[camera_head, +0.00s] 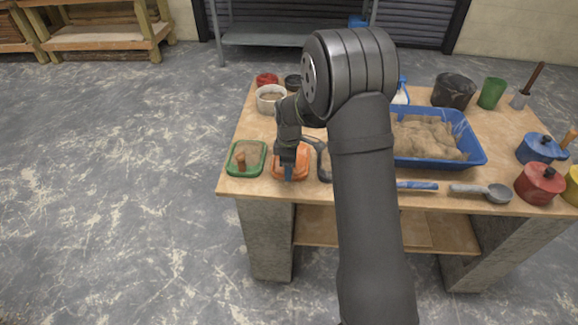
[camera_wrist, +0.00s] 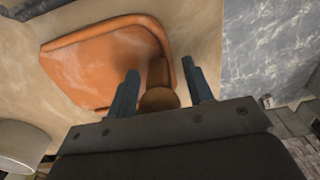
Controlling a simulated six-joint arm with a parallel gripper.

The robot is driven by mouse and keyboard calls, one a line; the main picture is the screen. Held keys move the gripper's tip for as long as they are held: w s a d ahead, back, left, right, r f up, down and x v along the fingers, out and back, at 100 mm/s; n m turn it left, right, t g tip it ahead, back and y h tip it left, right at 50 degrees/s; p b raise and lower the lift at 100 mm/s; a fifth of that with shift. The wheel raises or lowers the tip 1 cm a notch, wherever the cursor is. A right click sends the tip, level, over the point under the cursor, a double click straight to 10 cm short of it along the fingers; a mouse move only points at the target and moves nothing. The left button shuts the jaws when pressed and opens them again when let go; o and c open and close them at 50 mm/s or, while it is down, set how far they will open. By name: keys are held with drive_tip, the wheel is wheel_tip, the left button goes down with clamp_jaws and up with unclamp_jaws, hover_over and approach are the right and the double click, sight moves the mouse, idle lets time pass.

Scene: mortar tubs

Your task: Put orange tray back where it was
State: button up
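The orange tray (camera_head: 303,163) lies at the front left of the wooden table, between a green tray and a dark item. It fills the upper left of the wrist view (camera_wrist: 105,62), with a brown wooden knob (camera_wrist: 158,98) at its near side. My gripper (camera_head: 289,174) is over the orange tray and hides part of it in the head view. In the wrist view my gripper's two blue fingers (camera_wrist: 162,92) stand on either side of the knob. They look open, with narrow gaps beside the knob. Whether a fingertip touches it is hard to tell.
A green tray (camera_head: 256,168) with a wooden knob is close on the left. A white bowl (camera_head: 270,97) stands behind. A blue tub of sand (camera_head: 462,135) is right of my arm, with a trowel (camera_head: 480,191) and a red lidded pot (camera_head: 540,184) near the front edge.

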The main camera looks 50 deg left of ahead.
drive_tip(key=shift+r, duration=0.15)
wheel_tip(320, 180, up, 12)
idle(0.6)
wheel_tip(320, 180, down, 12)
drive_tip(key=shift+f, duration=0.1)
drive_tip(key=shift+r, duration=1.85)
drive_tip(key=shift+f, duration=0.1)
